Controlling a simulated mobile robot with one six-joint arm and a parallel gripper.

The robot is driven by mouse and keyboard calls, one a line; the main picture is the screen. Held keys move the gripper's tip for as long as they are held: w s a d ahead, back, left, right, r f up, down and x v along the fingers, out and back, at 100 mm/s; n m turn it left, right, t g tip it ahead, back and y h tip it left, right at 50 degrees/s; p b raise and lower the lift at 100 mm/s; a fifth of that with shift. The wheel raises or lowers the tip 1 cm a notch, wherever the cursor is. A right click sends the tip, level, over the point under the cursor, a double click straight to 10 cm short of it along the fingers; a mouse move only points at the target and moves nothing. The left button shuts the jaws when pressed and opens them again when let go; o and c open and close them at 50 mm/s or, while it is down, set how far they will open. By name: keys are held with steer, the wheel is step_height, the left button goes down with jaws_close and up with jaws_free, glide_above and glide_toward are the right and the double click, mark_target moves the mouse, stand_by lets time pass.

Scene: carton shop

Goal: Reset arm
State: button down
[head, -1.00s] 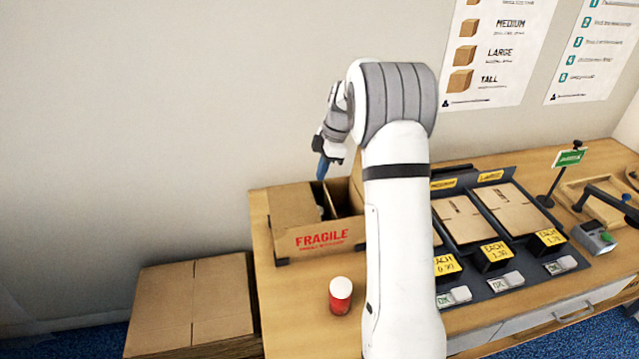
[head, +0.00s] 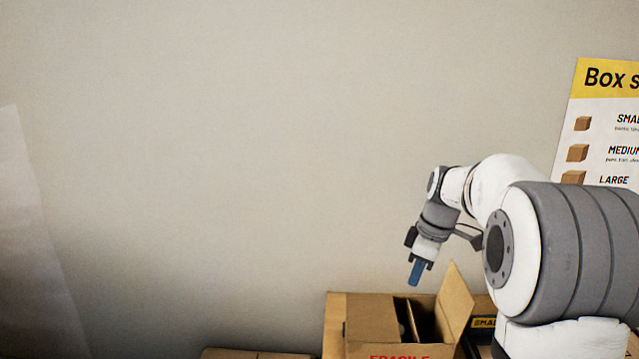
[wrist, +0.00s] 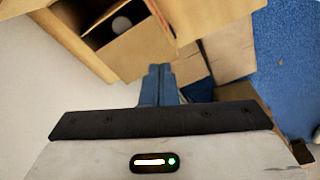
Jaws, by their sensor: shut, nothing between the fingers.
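My gripper (head: 416,272) is shut and empty, its blue fingers pointing down above the open FRAGILE carton (head: 372,322) in the head view. In the wrist view the two blue fingers (wrist: 158,84) lie side by side, with the carton (wrist: 137,48) beyond them. One carton flap stands up at the right in the head view. A round pale thing (wrist: 121,24) shows inside the carton in the wrist view; I cannot tell what it is.
A stack of flat cardboard (head: 255,355) shows at the bottom edge of the head view. A box-size poster (head: 605,130) hangs on the wall at right. The wall to the left of my arm is bare. Blue carpet (wrist: 285,60) shows in the wrist view.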

steer(key=s+a+f+m, duration=0.1)
steer(key=s+m, duration=0.3)
steer(key=s, duration=0.4)
steer(key=s+a+f+m+t+h, duration=0.1)
steer(key=s+a+m, duration=0.2)
steer(key=s, duration=0.5)
steer(key=s+a+f+m+t+h, duration=0.1)
steer(key=s+a+m, duration=0.1)
steer(key=s+m, duration=0.3)
steer(key=s, duration=0.4)
steer(key=shift+a+f, duration=0.15)
steer(key=shift+a, duration=0.05)
steer(key=shift+s, duration=0.15)
